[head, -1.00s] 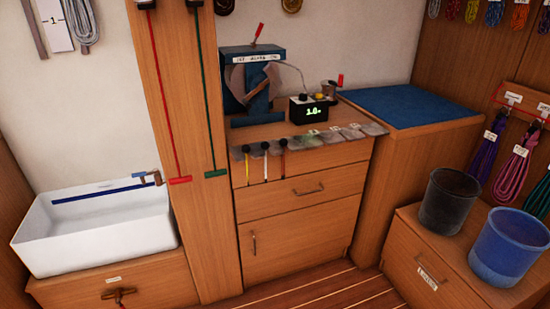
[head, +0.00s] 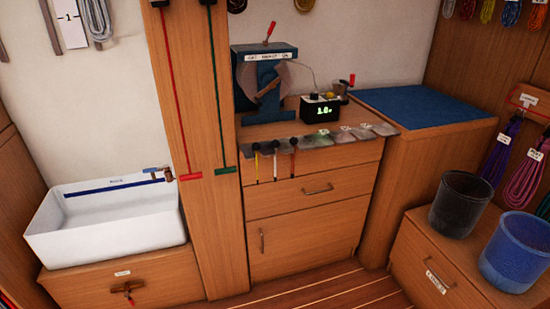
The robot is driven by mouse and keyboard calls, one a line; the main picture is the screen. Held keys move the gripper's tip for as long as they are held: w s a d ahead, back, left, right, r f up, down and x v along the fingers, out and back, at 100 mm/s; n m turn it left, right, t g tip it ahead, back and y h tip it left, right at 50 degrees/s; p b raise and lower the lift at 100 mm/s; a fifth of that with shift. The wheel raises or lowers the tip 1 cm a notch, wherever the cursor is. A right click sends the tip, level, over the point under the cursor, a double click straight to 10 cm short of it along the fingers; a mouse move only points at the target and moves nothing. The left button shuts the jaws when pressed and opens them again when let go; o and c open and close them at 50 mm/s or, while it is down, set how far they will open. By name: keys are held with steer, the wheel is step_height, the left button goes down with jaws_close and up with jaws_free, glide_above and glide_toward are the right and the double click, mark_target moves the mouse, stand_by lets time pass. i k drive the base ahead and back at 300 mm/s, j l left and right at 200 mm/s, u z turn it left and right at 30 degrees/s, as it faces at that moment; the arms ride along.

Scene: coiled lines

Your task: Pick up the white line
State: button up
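Three thin strands with black tops hang at the front edge of the counter, near the middle of the head view. The middle one looks like a white line (head: 276,165). A yellow strand (head: 257,168) hangs to its left and a reddish one (head: 292,163) to its right. A pale grey-white coiled line (head: 96,18) also hangs on the wall at the upper left, beside a card marked 1 (head: 70,25). I cannot tell which of these the task means. My gripper is not in view.
A white sink (head: 110,232) stands at the left, beside a wooden post (head: 198,130). A black bucket (head: 459,205) and a blue bucket (head: 515,255) stand on a low cabinet at the right. Purple (head: 497,160) and pink (head: 525,180) coils hang above. Floor shows at the bottom.

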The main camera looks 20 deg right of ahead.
mark_target(275, 143)
steer(key=i+z, duration=0.35)
steer(key=i+j+z, duration=0.2)
steer(key=z, duration=0.2)
steer(key=i+j+z, duration=0.35)
steer(key=i+l, duration=0.1)
steer(key=i, duration=0.4)
